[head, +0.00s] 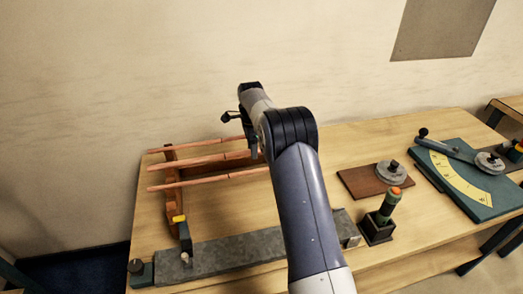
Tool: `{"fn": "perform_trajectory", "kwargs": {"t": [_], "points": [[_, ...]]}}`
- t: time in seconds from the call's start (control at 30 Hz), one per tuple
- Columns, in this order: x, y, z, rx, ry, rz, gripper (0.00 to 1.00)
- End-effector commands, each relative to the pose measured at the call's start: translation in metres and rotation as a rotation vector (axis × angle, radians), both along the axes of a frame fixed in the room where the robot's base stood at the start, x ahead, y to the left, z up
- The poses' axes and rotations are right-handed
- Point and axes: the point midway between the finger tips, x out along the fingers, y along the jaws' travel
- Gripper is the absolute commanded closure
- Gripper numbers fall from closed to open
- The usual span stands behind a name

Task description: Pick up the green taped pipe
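Several copper pipes lie on a wooden rack (171,205) at the left of the table: an upper pipe (185,147), a middle pipe (200,163) and a lower pipe (205,181). I see no green tape on the parts that show, so I cannot tell which is the green taped pipe. Their right ends are hidden behind my arm. My gripper (246,128) is above the right part of the pipes, partly hidden by my own wrist. Its fingers are too small and covered to tell whether they are open or hold anything.
A long grey bar fixture (225,250) with a dark yellow-marked clamp (181,232) runs along the front left. Right of my arm stand an orange-topped green tool (389,205) in a black holder, a brown board (375,180) and a teal bending plate (465,190).

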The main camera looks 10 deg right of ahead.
Motion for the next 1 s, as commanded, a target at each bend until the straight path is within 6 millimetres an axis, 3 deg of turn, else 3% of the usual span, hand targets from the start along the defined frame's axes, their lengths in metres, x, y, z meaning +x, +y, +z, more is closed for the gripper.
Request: {"fn": "perform_trajectory", "kwargs": {"t": [0.47, 1.0], "points": [[0.0001, 0.0000, 0.0005, 0.000, -0.001, 0.000, 1.00], [0.0002, 0.0001, 0.0007, 0.000, -0.001, 0.000, 1.00]]}}
